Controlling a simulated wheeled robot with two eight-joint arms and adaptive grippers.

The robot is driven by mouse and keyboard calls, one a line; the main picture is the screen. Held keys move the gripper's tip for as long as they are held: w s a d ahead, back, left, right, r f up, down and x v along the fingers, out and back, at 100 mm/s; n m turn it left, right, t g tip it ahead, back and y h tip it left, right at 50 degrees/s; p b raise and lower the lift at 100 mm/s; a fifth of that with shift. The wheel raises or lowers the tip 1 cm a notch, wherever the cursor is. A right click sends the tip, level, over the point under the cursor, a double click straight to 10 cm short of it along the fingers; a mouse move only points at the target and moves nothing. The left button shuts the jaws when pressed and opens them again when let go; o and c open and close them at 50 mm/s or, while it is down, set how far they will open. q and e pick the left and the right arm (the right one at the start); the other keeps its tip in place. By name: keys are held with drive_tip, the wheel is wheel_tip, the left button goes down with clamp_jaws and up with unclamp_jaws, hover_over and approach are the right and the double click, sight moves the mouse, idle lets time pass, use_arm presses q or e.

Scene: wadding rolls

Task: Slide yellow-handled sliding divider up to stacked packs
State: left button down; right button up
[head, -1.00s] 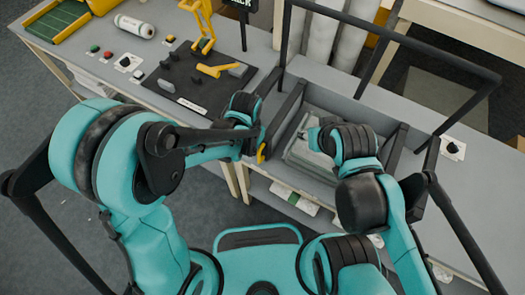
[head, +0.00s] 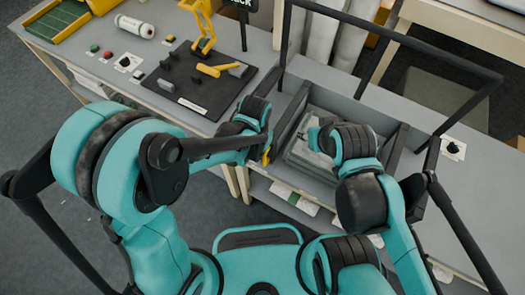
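The sliding divider (head: 290,122) is a dark upright plate at the left inside of the open bin. Its yellow handle (head: 267,156) shows at the bin's front left, partly covered by my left arm. The stacked packs (head: 302,151) are pale grey and lie in the bin right of the divider, partly hidden by my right arm. My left gripper (head: 264,128) is at the handle; its fingers are hidden, so its grip cannot be seen. My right gripper (head: 318,134) is over the packs with its fingers hidden from view.
A black frame (head: 400,42) rises around the bin. A black board (head: 198,85) with yellow and grey parts lies left of the bin. A white bottle (head: 135,26) and buttons lie farther left. The grey tabletop (head: 475,190) right of the bin is largely clear.

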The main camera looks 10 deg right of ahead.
use_arm(q)
drive_tip(key=shift+s+d, duration=0.75)
drive_tip(key=shift+d, duration=0.35)
drive_tip(key=shift+w+a, duration=0.1)
drive_tip(key=shift+a, duration=0.05)
wheel_tip(320, 180, up, 9)
drive_tip(key=w+a+p, duration=0.1)
drive_tip(key=p, duration=0.5)
drive_tip(key=shift+w+a+p, duration=0.15)
drive_tip(key=shift+a+p, duration=0.15)
drive_tip(key=shift+a, duration=0.1)
idle(0.4)
drive_tip(key=s+a+r+n+t+b, duration=0.1)
drive_tip(key=a+r+n+t+b, duration=0.1)
drive_tip(key=a, duration=0.8)
drive_tip(key=s+a+r+n+t+b, duration=0.2)
drive_tip(key=a+r+n+t, duration=0.3)
drive_tip(key=a, duration=0.5)
wheel_tip(320, 180, up, 2)
drive_tip(key=shift+a+r+b, duration=0.2)
drive_tip(key=shift+a+b, duration=0.1)
drive_tip(key=shift+b, duration=0.05)
